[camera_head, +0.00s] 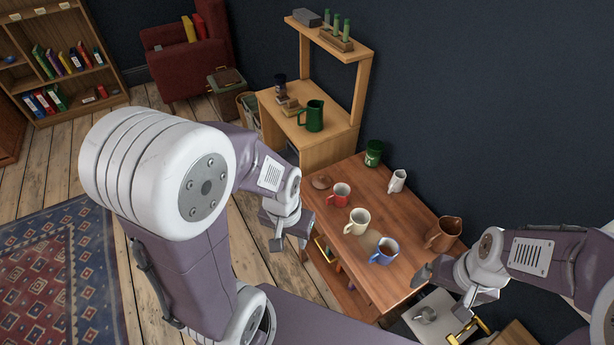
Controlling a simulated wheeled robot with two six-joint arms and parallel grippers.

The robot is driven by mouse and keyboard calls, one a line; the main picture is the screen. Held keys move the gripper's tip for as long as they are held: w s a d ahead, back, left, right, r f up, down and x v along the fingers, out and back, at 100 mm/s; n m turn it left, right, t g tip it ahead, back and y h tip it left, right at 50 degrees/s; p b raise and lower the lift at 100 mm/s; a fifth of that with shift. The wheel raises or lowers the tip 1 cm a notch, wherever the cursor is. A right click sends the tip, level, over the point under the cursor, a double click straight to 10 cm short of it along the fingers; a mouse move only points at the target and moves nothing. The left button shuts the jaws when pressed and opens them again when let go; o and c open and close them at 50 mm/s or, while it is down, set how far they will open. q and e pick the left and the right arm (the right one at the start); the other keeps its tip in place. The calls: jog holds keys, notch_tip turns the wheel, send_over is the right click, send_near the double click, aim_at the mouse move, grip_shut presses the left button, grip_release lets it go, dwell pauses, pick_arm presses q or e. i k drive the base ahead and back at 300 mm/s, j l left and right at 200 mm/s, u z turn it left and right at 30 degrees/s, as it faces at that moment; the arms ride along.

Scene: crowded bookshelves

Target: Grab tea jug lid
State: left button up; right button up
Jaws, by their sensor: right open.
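A small round brown lid (321,181) lies flat at the left end of the wooden table. A brown jug (443,234) stands at the table's right end; its top looks uncovered. My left gripper (290,237) is in front of the table's left edge, below and left of the lid in the picture and apart from it. Its fingers look spread, with nothing visible between them. My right gripper (445,289) is open and empty near the table's right front corner, below the brown jug in the picture and far from the lid.
A red mug (339,194), a cream mug (357,221), a blue mug (385,251), a white jug (397,181) and a green canister (373,153) stand on the table. A taller shelf unit with a green jug (312,116) adjoins its left end. A dark wall is behind.

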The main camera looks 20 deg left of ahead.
aim_at(321, 182)
jog(key=j+z, duration=0.25)
jog(key=j, duration=0.6)
jog(key=j+z, duration=0.3)
jog(key=j, duration=0.6)
jog(key=j+z, duration=0.25)
jog(key=j, duration=0.6)
jog(key=i+j+z, duration=0.2)
jog(key=j, duration=0.15)
jog(key=i+j+z, duration=0.15)
jog(key=j, duration=0.25)
jog(key=i+j+z, duration=0.2)
jog(key=j, duration=0.2)
